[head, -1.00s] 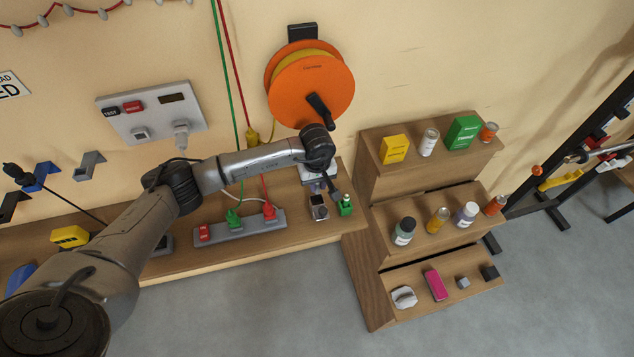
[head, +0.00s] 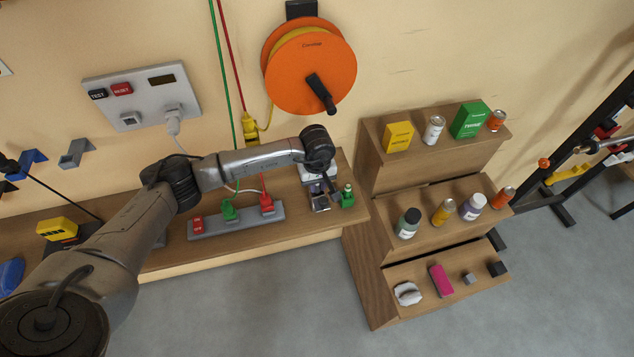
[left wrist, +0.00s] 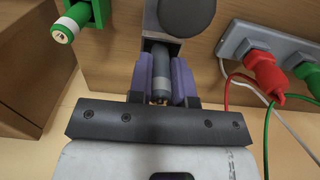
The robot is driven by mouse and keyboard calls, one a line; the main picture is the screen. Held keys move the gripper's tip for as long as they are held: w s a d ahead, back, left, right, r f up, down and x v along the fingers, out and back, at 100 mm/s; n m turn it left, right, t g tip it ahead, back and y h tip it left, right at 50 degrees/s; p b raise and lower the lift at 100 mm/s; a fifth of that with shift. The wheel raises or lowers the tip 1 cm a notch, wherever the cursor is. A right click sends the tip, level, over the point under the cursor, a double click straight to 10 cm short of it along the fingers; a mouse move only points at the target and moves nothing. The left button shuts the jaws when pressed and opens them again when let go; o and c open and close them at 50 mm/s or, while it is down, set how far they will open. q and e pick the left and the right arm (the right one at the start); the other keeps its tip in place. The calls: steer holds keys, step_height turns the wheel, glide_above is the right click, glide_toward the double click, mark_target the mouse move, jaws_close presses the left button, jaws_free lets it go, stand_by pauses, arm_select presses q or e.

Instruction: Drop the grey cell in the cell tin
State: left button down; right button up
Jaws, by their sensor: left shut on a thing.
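My left gripper (head: 321,188) is over the right end of the wooden bench. In the left wrist view its purple-padded fingers (left wrist: 163,78) are shut on the grey cell (left wrist: 160,72), a dark grey cylinder with a lighter band. A grey block-like holder (head: 321,204) is right at the fingertips; in the left wrist view it shows a dark round part (left wrist: 187,14). I cannot tell whether the cell still touches this holder. A green cell (left wrist: 65,30) sits in a green holder (head: 347,199) beside it. I cannot identify the cell tin for certain. My right gripper is not in view.
A power strip (head: 235,222) with red and green plugs lies left of the gripper. An orange cable reel (head: 305,70) hangs above. A stepped wooden shelf (head: 365,255) with bottles, cans and boxes stands to the right. Cords hang down the wall.

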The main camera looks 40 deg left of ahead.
arm_select(q)
steer(key=c, duration=1)
jaws_free()
steer(key=shift+r, duration=0.1)
steer(key=shift+r+p, duration=0.45)
steer(key=shift+r, duration=0.2)
steer(key=shift+r+p, duration=1.9)
steer(key=shift+r, duration=1.85)
